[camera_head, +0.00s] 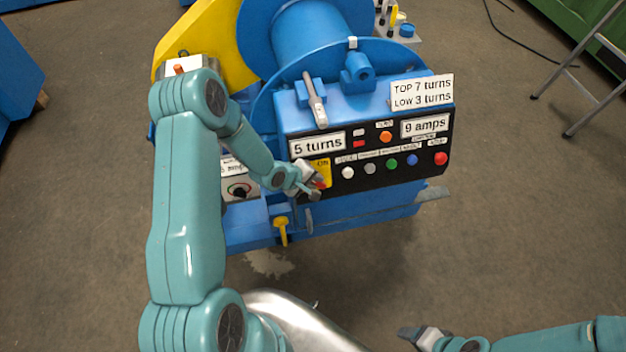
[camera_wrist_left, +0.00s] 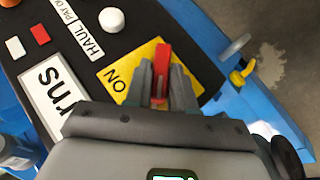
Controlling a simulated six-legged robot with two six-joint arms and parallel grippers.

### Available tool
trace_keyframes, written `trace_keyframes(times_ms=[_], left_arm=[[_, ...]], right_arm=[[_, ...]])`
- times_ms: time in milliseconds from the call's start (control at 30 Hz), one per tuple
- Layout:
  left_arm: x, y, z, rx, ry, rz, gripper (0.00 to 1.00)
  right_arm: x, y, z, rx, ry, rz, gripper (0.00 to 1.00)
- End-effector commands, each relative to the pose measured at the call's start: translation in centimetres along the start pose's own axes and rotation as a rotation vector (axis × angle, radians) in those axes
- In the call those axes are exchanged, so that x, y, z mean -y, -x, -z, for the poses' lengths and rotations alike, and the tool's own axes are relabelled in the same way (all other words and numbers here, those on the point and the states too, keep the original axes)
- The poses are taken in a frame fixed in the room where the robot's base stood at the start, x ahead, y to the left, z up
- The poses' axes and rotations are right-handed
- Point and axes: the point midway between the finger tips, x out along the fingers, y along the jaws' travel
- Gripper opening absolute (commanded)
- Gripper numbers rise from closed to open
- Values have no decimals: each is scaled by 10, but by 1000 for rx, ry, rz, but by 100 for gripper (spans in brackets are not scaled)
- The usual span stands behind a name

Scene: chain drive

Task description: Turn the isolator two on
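A yellow plate (camera_head: 322,166) marked ON sits at the lower left of the black control panel. The handle's lower part and some of the plate are hidden by the gripper. No label reading isolator two is legible. My right gripper (camera_head: 415,334) is low in the head view, away from the machine; its opening is unclear.
The panel holds a white button (camera_head: 348,173) and several other coloured buttons. A grey-handled lever (camera_head: 316,104) stands above it. A dark round knob (camera_head: 239,190) is at lower left. A yellow lever (camera_head: 282,230) hangs below. A ladder (camera_head: 590,80) stands at right; the floor between is clear.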

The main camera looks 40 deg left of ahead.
Motion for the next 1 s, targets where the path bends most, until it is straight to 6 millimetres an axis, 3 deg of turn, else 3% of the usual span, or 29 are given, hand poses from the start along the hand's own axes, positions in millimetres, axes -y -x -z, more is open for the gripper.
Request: trace_keyframes(times_ms=[267,1000], left_arm=[[0,-3,0,-1,-22,23,0],[-4,-6,-1,-1,-204,278,0]], right_arm=[[-5,-13,0,0,0,0,62],[-36,-101,2,0,0,0,62]])
